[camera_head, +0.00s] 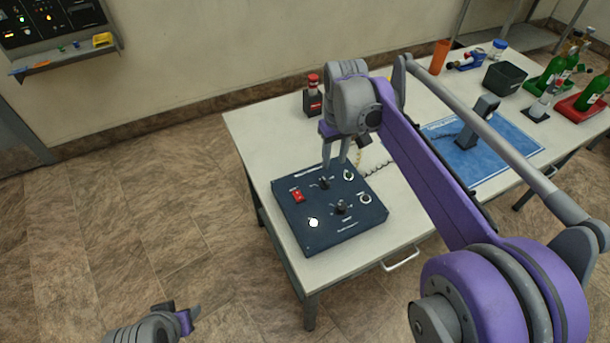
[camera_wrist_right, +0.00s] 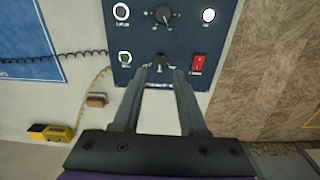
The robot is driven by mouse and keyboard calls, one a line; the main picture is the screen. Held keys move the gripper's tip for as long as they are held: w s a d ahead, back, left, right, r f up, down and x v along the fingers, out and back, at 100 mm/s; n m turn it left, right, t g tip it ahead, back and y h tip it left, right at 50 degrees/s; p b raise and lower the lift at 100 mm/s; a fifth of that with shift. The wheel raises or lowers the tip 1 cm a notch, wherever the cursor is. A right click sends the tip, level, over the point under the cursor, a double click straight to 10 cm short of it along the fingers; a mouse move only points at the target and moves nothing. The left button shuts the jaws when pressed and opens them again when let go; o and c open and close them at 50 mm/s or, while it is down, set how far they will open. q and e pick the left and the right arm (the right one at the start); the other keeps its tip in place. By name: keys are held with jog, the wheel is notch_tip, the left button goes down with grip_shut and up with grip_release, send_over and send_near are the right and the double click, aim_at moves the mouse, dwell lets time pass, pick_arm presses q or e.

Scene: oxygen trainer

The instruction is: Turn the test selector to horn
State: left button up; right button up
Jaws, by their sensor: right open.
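The dark blue trainer box (camera_head: 300,230) sits on the near left of the table. It has a nearer knob (camera_head: 340,208), a farther knob (camera_head: 323,183), a red rocker switch (camera_head: 298,195) and a lit white lamp (camera_head: 313,222). The labels are too small to read, so I cannot tell which knob is the test selector. My right gripper (camera_head: 335,166) is open and empty, fingers pointing down at the box's far edge. In the right wrist view, its fingertips (camera_wrist_right: 160,74) lie either side of the farther knob (camera_wrist_right: 160,60); contact is unclear. My left gripper (camera_head: 188,318) is low at left, over the floor.
A blue mat (camera_head: 500,150) with a grey device (camera_head: 478,122) lies to the right. A black-and-red item (camera_head: 313,97) stands behind the box. Green bottles (camera_head: 590,92) and a dark bin (camera_head: 504,78) stand farther right. A yellow item (camera_wrist_right: 50,132) lies near the gripper.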

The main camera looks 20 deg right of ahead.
aim_at(326, 181)
jog(key=shift+g, duration=0.3)
jog(key=w+f, duration=0.1)
jog(key=f, duration=0.2)
jog(key=w+f, duration=0.1)
jog(key=f, duration=0.3)
jog(key=w+f+b, duration=0.1)
jog(key=f, duration=0.3)
jog(key=shift+a+f, duration=0.15)
jog(key=shift+a, duration=0.05)
grip_shut()
